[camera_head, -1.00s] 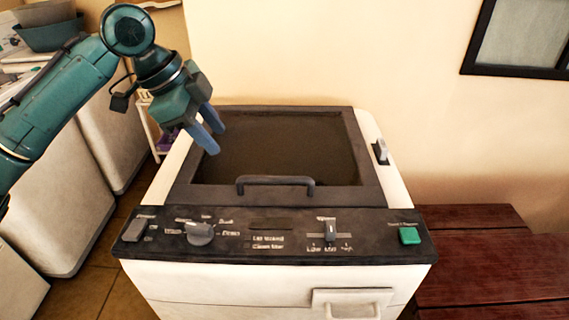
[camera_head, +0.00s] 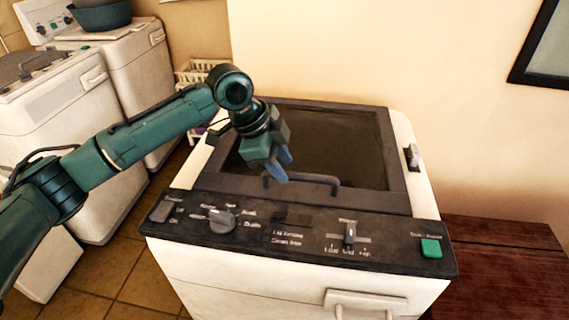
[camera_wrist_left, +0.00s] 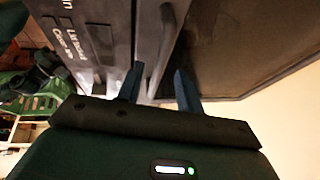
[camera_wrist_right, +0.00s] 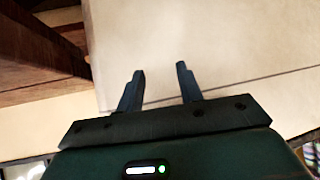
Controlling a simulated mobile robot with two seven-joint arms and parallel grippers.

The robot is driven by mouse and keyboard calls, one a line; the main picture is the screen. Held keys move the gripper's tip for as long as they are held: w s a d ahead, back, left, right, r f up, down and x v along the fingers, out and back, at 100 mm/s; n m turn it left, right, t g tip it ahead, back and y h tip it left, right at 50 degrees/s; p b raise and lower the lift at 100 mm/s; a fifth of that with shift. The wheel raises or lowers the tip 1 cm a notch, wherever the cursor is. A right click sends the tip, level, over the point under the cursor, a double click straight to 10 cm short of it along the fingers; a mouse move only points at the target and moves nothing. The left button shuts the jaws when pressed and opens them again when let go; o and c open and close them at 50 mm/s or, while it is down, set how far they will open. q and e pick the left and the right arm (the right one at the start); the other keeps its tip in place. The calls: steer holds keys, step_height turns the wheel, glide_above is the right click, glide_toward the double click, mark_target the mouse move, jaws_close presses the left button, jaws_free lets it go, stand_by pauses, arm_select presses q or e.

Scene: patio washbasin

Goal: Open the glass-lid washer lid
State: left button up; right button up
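The washer (camera_head: 305,275) is a white top-loader with a dark front control panel. Its glass lid (camera_head: 345,140) has a dark frame and lies flat and shut. The bar-shaped lid handle (camera_head: 322,182) is at the lid's front edge, and its left end is partly hidden by my left gripper (camera_head: 278,168). In the left wrist view, my open left fingers (camera_wrist_left: 158,72) point at the handle (camera_wrist_left: 164,50), which shows between their lines; I cannot tell whether they touch it. My right gripper (camera_wrist_right: 160,70) is open and empty, facing a pale surface; it is outside the head view.
The panel carries a knob (camera_head: 222,221), a slider (camera_head: 350,232) and a green button (camera_head: 431,248). Other white machines (camera_head: 55,105) and a white basket shelf (camera_head: 200,72) stand at the left. A dark red wooden bench (camera_head: 510,270) is close on the right. A wall rises behind.

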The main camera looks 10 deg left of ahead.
arm_select(q)
steer(key=shift+x, duration=0.85)
steer(key=shift+c, duration=0.3)
jaws_close()
